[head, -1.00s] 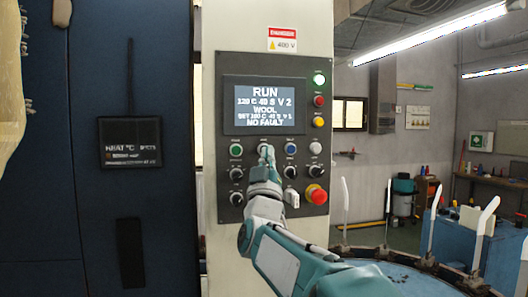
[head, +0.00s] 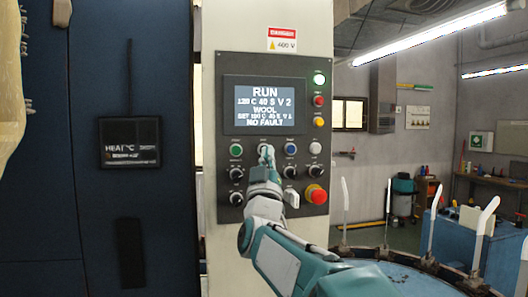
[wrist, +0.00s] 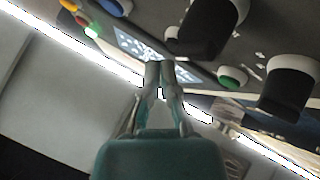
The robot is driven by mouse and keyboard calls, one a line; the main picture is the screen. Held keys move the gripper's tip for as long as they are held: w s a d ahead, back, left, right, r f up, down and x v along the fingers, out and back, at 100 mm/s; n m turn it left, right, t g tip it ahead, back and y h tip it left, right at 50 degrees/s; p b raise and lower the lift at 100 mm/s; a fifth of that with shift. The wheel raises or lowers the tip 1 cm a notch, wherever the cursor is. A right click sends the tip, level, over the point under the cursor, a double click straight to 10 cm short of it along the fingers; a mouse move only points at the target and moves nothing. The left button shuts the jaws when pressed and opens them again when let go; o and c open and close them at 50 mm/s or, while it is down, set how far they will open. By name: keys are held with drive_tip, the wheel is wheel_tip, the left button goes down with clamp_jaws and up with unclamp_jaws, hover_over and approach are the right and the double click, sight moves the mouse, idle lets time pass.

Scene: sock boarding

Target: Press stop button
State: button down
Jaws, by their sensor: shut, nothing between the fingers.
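The control panel (head: 272,205) is upright on a pale cabinet, and its screen (head: 264,104) reads RUN, WOOL and NO FAULT. My gripper (head: 266,152) is shut and empty, its tips in front of the button row, between the green button (head: 236,150) and the blue button (head: 290,149). It hides most of the button position behind it, so I cannot tell that button's colour or whether the tips touch it. In the wrist view my gripper (wrist: 160,70) also shows, close to the panel face. The button labels are too small to read.
A large red mushroom button (head: 316,194) on a yellow base is low on the right of the panel. Black knobs (head: 236,173) sit below the button row. A round table with upright white boards (head: 433,217) stands at the right.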

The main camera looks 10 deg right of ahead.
drive_tip(key=shift+w, duration=0.1)
drive_tip(key=shift+w+r, duration=0.1)
drive_tip(key=shift+w, duration=0.15)
idle(0.3)
drive_tip(key=shift+w, duration=0.4)
idle(0.6)
idle(0.4)
drive_tip(key=shift+s, duration=0.85)
drive_tip(key=s, duration=0.5)
idle(0.5)
